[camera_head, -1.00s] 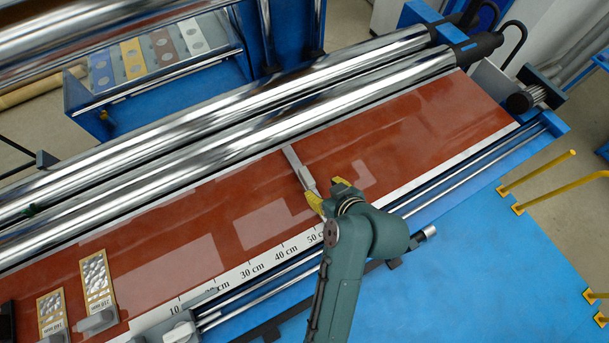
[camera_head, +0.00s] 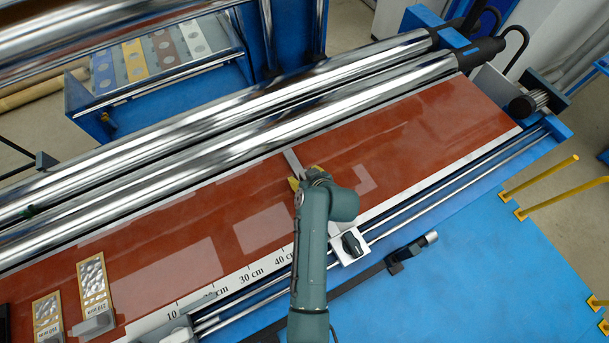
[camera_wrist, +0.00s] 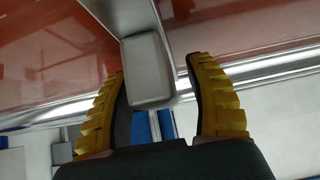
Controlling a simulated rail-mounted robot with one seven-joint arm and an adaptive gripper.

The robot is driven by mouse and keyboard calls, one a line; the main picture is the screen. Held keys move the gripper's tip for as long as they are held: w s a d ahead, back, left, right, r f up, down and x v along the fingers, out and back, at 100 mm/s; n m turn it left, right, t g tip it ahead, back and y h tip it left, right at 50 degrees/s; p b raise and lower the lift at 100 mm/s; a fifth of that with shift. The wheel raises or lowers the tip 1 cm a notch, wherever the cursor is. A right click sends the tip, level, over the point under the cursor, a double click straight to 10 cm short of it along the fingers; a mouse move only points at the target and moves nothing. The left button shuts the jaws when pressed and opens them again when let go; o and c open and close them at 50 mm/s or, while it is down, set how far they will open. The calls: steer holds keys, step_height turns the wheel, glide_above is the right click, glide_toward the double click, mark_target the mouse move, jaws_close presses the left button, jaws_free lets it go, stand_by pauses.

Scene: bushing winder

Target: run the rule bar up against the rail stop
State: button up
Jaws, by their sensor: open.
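The grey rule bar (camera_head: 291,160) lies across the red sheet. Its far end shows, and my arm hides its middle. A pale block with a black knob (camera_head: 350,243) sits on the twin rails in line with it. My gripper (camera_head: 307,178) is over the sheet at the bar. In the wrist view the bar (camera_wrist: 122,14) ends in a rounded grey block (camera_wrist: 147,70) between the open yellow fingers (camera_wrist: 158,82); whether they touch it is unclear. A grey block (camera_head: 178,329) at the rails' lower left may be the rail stop; I cannot tell for sure.
A printed cm scale (camera_head: 250,274) edges the red sheet. Two patterned sample plates (camera_head: 94,283) lie at lower left. Chrome rollers (camera_head: 250,148) run behind the sheet. A black bar with a grey-ended clamp (camera_head: 410,252) lies in front of the twin rails (camera_head: 440,193).

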steer(key=shift+s, duration=0.1)
jaws_close()
